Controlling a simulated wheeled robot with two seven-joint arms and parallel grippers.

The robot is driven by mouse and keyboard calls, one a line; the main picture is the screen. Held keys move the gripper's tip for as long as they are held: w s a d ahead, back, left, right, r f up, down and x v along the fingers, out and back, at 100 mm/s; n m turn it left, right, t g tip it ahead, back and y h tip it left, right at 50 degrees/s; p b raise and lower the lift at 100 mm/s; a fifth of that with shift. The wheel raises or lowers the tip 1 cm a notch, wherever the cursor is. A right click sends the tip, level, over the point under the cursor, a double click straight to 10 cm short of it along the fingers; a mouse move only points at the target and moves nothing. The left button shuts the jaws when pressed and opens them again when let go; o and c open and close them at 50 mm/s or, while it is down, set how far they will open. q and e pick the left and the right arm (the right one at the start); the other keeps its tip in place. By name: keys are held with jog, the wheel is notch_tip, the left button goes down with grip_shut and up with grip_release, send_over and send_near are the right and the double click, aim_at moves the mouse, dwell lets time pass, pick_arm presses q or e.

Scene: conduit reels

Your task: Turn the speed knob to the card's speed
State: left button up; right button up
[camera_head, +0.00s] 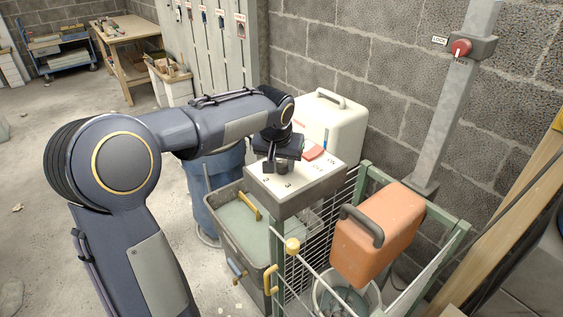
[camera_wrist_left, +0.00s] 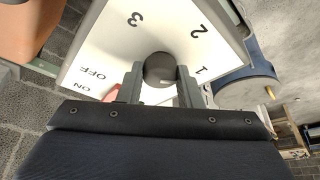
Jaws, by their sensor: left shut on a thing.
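The speed knob (camera_wrist_left: 160,68) is a dark round knob on a white panel with the numbers 1, 2 and 3 around it. My left gripper (camera_wrist_left: 160,84) is shut on the knob, one finger on each side. In the head view my left gripper (camera_head: 277,166) comes down onto the white panel (camera_head: 310,180), largely hiding the knob. I cannot tell clearly which number the knob points to. A red switch (camera_head: 313,150) sits beside the ON and OFF marks. I cannot make out a card with a speed. My right gripper is out of view.
A grey bin (camera_head: 243,245) with yellow handles stands below the panel. A green-framed wire cage with an orange canister (camera_head: 375,233) is at the right. A cream canister (camera_head: 334,120) stands behind. A red lock switch (camera_head: 461,48) is on a post.

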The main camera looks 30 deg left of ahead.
pick_arm(q)
jog(key=n+y, duration=0.1)
jog(key=n, duration=0.4)
jog(key=shift+w+d+g+y, duration=0.1)
jog(key=shift+d+g+y, duration=0.05)
jog(key=shift+g+y, duration=0.25)
jog(key=n, duration=0.2)
jog(key=n+g+y, duration=0.1)
jog(key=n, duration=0.2)
jog(key=shift+w+g, duration=0.1)
jog(key=shift+g, duration=0.2)
jog(key=o, duration=1)
jog(key=v, duration=0.8)
jog(key=shift+d, duration=0.1)
jog(key=shift+f, duration=0.1)
